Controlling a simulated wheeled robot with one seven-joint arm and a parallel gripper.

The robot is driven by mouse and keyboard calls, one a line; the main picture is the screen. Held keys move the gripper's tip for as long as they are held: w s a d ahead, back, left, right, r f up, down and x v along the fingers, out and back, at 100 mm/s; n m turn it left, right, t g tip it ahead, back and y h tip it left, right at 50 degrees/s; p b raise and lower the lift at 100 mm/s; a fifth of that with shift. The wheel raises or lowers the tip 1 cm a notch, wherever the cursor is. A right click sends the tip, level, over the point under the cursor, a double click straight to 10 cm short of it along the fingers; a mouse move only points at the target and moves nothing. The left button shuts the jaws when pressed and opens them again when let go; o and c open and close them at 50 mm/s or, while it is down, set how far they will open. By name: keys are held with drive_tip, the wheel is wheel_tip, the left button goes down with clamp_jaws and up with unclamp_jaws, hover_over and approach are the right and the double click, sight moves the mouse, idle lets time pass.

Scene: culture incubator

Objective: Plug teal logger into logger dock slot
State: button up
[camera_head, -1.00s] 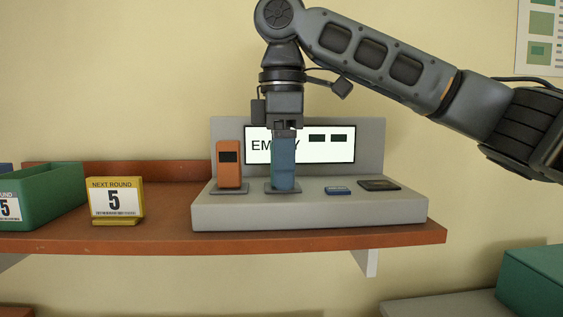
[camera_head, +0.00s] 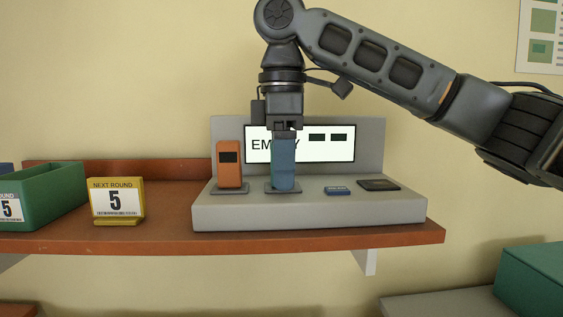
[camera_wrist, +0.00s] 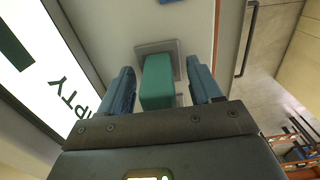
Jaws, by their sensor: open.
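The teal logger (camera_wrist: 158,82) stands upright on a grey square slot plate (camera_wrist: 150,48) in the wrist view. My gripper (camera_wrist: 160,67) is open, with one blue finger on each side of the logger and a gap showing at each side. In the head view my gripper (camera_head: 283,185) points straight down at the middle slot of the grey logger dock (camera_head: 310,213). Its near blue finger hides the logger there. The slot plate also shows under the finger in the head view (camera_head: 283,192). How deep the logger sits in the slot is hidden.
An orange logger (camera_head: 229,165) stands in the slot to the left. A screen (camera_head: 335,150), partly covered, reads "EMPTY". A yellow sign (camera_head: 116,202) and green bin (camera_head: 45,197) stand left.

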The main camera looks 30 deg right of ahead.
drive_tip(key=shift+c, duration=0.5)
clamp_jaws()
drive_tip(key=shift+r+p, duration=0.25)
drive_tip(key=shift+p, duration=0.05)
drive_tip(key=shift+r+p, duration=0.4)
drive_tip(key=shift+p, duration=0.1)
drive_tip(key=shift+r+p, duration=1.45)
drive_tip(key=shift+p, duration=0.5)
drive_tip(key=shift+r, duration=0.1)
drive_tip(key=shift+r+p, duration=0.7)
drive_tip(key=shift+r, duration=0.15)
